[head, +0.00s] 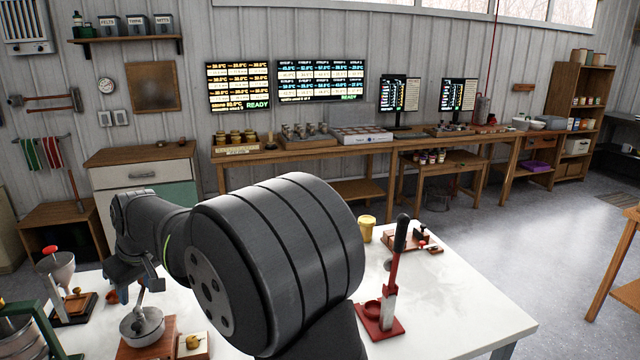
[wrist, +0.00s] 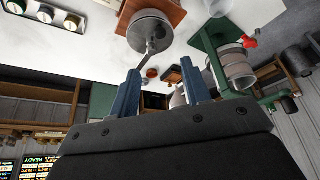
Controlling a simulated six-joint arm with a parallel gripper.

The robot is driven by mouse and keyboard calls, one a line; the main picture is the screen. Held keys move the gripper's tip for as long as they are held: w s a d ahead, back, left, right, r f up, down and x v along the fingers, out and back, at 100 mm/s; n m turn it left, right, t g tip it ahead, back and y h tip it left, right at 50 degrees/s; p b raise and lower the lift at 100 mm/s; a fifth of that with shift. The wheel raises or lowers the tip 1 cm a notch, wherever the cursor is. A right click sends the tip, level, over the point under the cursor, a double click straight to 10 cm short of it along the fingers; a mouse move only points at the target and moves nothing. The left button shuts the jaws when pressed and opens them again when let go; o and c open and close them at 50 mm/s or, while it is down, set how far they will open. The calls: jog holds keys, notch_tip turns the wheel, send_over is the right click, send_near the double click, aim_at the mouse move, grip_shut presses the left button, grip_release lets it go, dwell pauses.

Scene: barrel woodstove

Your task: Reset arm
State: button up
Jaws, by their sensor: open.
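My arm fills the middle of the head view and hides part of the white table (head: 455,300). My gripper (head: 132,292) hangs over the left part of this table, near a round metal pan (head: 142,328) on a wooden board. In the wrist view my gripper (wrist: 162,82) has its two blue fingers wide apart with nothing between them. The metal pan (wrist: 150,32) and its upright rod show just beyond the fingers there. Whether a finger touches the rod, I cannot tell.
A red lever press (head: 385,310), a yellow cup (head: 367,228) and a small wooden tray (head: 412,238) stand right of my arm. A funnel stand (head: 60,280) and a green-framed device (head: 25,330) stand at the left. The table's right end is clear.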

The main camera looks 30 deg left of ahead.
aim_at(137, 325)
jog(key=x, duration=1.3)
jog(key=shift+f, duration=0.15)
